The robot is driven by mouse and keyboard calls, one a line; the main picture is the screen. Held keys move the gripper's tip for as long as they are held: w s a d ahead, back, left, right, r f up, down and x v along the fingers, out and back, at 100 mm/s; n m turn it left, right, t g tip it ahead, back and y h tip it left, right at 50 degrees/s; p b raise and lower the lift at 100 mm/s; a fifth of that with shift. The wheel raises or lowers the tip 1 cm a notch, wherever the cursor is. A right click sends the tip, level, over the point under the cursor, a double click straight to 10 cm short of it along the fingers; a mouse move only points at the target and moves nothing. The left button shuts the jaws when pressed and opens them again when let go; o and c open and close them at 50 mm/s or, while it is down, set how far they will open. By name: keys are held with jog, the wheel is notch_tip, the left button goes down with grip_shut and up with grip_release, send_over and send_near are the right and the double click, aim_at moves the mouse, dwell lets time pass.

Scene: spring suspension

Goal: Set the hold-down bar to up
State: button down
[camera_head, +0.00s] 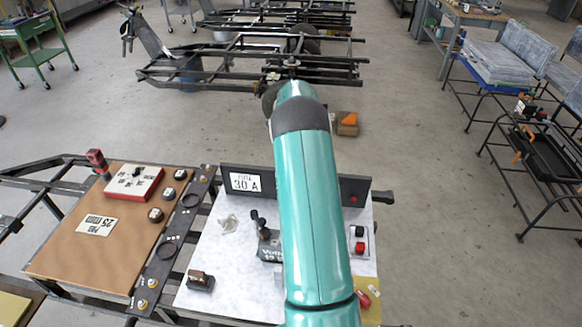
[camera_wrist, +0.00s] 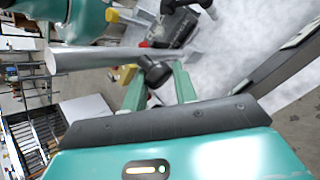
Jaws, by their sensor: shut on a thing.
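In the wrist view, a grey round bar (camera_wrist: 95,58), which looks like the hold-down bar, runs across the upper left. A black knob (camera_wrist: 155,71) sits at its right end. My gripper (camera_wrist: 160,82) has its two green fingers on either side of this knob, shut on it. In the head view my teal arm covers the gripper and the bar, so the bar's full angle and its pivot cannot be told. A black box with white lettering (camera_head: 268,252) shows partly beside my arm, on the white top.
The white top (camera_head: 220,270) carries a black block (camera_head: 200,281) and a panel with red buttons (camera_head: 359,247). A "30 A" plate (camera_head: 245,182) is on a dark rail behind. A brown board (camera_head: 65,255) lies left. Metal frames (camera_head: 250,65) stand farther back.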

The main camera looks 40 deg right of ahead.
jog(key=c, duration=2.2)
grip_release()
jog(key=shift+w+d+f+g+y, duration=0.2)
jog(key=shift+w+y, duration=0.1)
jog(key=shift+w, duration=0.15)
jog(key=shift+w+d+f+g+y, duration=0.1)
jog(key=shift+w+f+y, duration=0.1)
jog(key=shift+w+y, duration=0.15)
jog(key=c, duration=2.2)
grip_release()
jog(key=c, duration=1.1)
grip_release()
jog(key=shift+w+d+f, duration=0.15)
jog(key=shift+w, duration=0.05)
jog(key=shift+s, duration=0.25)
jog(key=shift+d+r, duration=0.1)
jog(key=shift+r, duration=0.2)
